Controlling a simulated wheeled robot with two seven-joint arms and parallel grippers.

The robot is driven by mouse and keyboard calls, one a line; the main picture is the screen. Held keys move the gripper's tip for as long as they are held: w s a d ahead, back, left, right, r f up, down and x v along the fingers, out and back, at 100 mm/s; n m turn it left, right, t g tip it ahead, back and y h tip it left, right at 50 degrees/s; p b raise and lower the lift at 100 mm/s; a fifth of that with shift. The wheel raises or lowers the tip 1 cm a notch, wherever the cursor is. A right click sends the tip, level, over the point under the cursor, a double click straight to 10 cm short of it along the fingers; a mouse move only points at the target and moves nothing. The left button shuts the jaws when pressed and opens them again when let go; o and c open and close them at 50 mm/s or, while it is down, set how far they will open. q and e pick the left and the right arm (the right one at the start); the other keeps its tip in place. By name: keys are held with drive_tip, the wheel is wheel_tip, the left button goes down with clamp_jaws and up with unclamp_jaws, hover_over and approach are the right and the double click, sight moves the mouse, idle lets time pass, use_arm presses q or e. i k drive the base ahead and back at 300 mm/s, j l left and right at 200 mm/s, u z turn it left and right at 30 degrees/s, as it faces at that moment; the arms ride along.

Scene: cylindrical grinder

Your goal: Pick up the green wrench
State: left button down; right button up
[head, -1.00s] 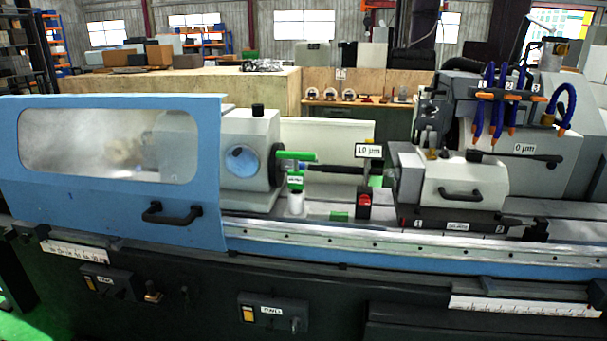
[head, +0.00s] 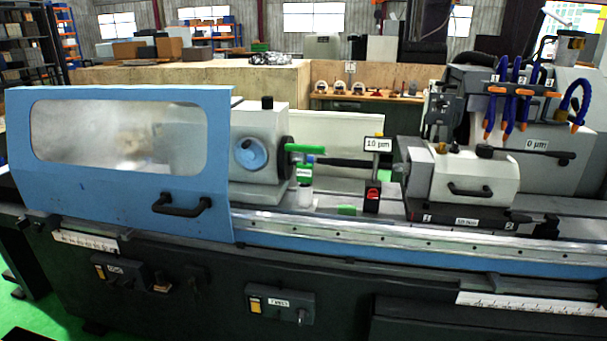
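A green bar-like piece (head: 305,148) sticks out to the right from the dark spindle nose of the grinder's grey headstock. A small green tag or holder (head: 304,172) stands just below it, above a whitish cylinder (head: 304,195). A small green block (head: 347,210) lies on the machine bed to the right. I cannot tell for sure which of these green pieces is the wrench; the bar has the longest shape. Neither of my grippers is in view.
The blue sliding door (head: 120,185) with a window covers the left of the grinder. A gauge marked 10 µm (head: 374,144) stands near the green pieces. The grey tailstock (head: 475,177) and blue coolant hoses (head: 510,105) are on the right. Green floor (head: 50,300) shows at lower left.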

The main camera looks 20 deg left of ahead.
sight(305, 169)
drive_tip(key=i+z, duration=0.45)
drive_tip(key=i+j+z, duration=0.15)
drive_tip(key=i+z, duration=0.25)
drive_tip(key=u, duration=1.6)
drive_tip(key=l, duration=0.5)
